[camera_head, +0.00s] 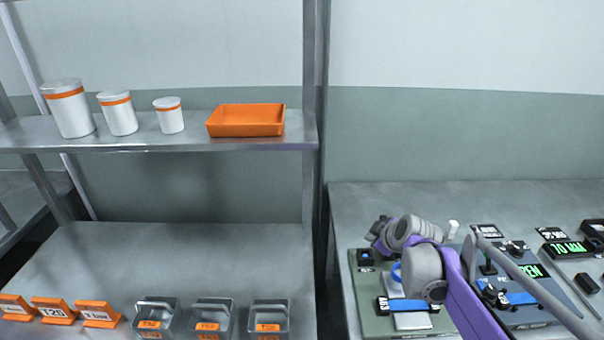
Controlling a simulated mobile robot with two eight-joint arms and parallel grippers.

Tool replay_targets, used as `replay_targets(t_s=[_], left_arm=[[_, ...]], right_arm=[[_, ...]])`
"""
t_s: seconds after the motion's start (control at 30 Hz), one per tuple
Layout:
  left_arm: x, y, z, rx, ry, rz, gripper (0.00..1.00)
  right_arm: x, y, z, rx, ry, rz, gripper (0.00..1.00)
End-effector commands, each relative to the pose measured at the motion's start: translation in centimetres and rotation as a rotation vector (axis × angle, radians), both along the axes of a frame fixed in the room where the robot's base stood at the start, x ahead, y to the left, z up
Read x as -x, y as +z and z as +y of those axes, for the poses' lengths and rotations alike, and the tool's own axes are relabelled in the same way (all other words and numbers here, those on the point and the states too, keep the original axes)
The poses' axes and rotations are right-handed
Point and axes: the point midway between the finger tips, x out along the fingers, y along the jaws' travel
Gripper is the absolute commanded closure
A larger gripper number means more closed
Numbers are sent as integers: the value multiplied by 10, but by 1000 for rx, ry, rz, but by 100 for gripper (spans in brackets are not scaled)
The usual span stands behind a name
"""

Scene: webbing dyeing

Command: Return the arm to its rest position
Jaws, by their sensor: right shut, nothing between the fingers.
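My right arm comes in from the lower right, with a purple link and grey joints. My right gripper (378,231) is at its far end, over the back left of a green-grey device (372,318) on the right table. The fingers are small and dark and hold nothing; they are shut. The arm hides part of this device and part of the dark blue-grey device (545,315) beside it. My left gripper is not in view.
A metal shelf (200,142) holds several white canisters and an orange tray (246,133). Below stand grey bins (212,302) and orange label stands (54,312). A shelf post (311,200) rises left of the right table (420,195). That table's back strip is mostly clear.

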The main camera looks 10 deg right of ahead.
Motion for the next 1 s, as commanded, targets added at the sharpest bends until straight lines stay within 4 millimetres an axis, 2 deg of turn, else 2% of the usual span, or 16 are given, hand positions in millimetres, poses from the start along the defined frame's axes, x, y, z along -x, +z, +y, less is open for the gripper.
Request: replay_targets(t_s=[0.13,0.23,0.37,0.4,0.5,0.6,0.7,0.83,1.0], left_arm=[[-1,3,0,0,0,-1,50],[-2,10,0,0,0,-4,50],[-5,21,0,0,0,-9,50],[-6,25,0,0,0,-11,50],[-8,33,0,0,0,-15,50],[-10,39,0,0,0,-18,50],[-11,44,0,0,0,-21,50],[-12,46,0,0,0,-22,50],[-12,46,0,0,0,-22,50]], right_arm=[[14,2,17,-37,-19,18,100],[46,3,48,-111,-64,59,100],[110,-4,96,-236,-176,141,100],[132,-8,108,-273,-218,168,100],[183,-21,131,-350,-330,225,100],[225,-36,144,-405,-435,267,100],[255,-49,150,-441,-520,290,100],[275,-59,153,-465,-584,302,100],[279,-62,153,-472,-605,305,100]])
